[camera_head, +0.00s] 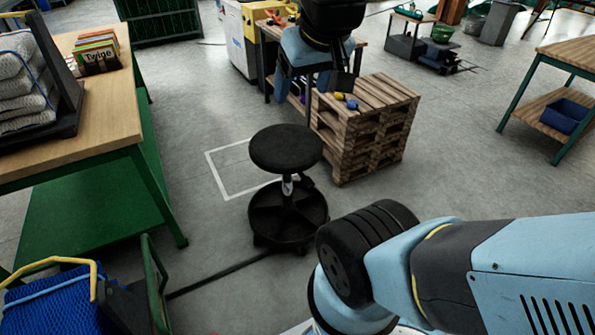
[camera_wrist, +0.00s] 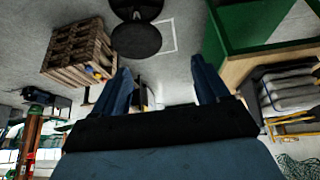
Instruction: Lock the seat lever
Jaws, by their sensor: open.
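A stool with a round black seat (camera_head: 286,149) stands on the floor in the middle of the head view, on a wide black round base (camera_head: 288,215). A small dark lever (camera_head: 307,181) seems to stick out under the seat on the right; its position is too small to tell. The seat also shows at the top of the wrist view (camera_wrist: 137,40), where no lever is clear. My gripper (camera_head: 312,84) hangs fingers down in the upper middle of the head view, apart from the stool. In the wrist view its two blue fingers (camera_wrist: 163,75) are spread with nothing between them.
Stacked wooden pallets (camera_head: 365,125) stand right of the stool with small blue and yellow items on top. A wooden workbench (camera_head: 110,135) with a green lower shelf stands at the left. A dark cable (camera_head: 222,273) runs along the floor. Open floor lies right of the pallets.

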